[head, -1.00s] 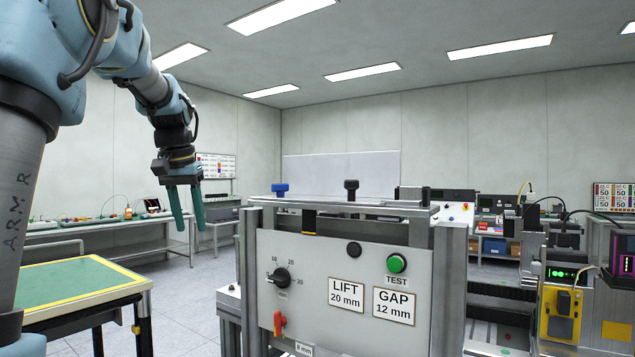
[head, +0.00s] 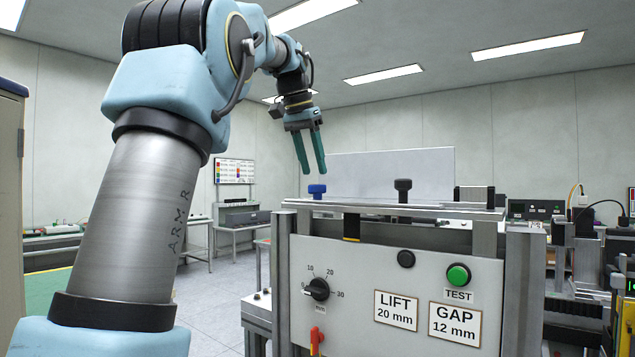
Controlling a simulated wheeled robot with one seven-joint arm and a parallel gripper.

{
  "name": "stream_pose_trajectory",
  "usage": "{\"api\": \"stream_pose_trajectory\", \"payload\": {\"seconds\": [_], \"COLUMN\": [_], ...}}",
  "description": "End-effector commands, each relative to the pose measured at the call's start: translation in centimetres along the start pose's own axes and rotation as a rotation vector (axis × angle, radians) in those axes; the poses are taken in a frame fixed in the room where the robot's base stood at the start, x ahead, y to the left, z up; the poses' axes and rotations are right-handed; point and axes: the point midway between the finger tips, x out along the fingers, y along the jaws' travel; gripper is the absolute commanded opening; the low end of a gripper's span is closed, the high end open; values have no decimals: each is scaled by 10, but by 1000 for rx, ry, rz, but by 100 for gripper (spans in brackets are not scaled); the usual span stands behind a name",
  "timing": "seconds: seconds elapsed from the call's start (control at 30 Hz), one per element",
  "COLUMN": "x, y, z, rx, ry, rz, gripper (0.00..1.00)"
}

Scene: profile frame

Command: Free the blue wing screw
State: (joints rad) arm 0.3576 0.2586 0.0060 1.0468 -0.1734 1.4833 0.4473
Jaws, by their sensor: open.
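The blue wing screw (head: 317,191) stands upright on the left part of the top plate (head: 375,206) of the profile frame. A black wing screw (head: 403,190) stands to its right on the same plate. My gripper (head: 310,172) points down with its two green fingers apart and empty. In the picture its fingertips are just above the blue screw. I cannot tell from this view how far in front of or behind the screw they are.
Below the plate, the front panel (head: 350,270) carries a black dial (head: 317,289), a red lever (head: 316,340), a green TEST button (head: 458,275) and LIFT and GAP labels. A dark block (head: 474,196) stands at the plate's right. Open floor lies left of the frame.

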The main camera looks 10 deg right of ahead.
Motion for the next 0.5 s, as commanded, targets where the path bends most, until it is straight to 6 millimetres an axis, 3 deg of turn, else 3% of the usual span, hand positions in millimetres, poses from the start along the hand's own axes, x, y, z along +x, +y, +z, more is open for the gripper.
{"api": "stream_pose_trajectory", "payload": {"seconds": [0.2, 0.5], "x": [31, 42], "y": [0, 0], "z": [0, 0], "rx": [0, 0], "ry": [-1, 1], "rz": [0, -1], "gripper": [45, 45]}}
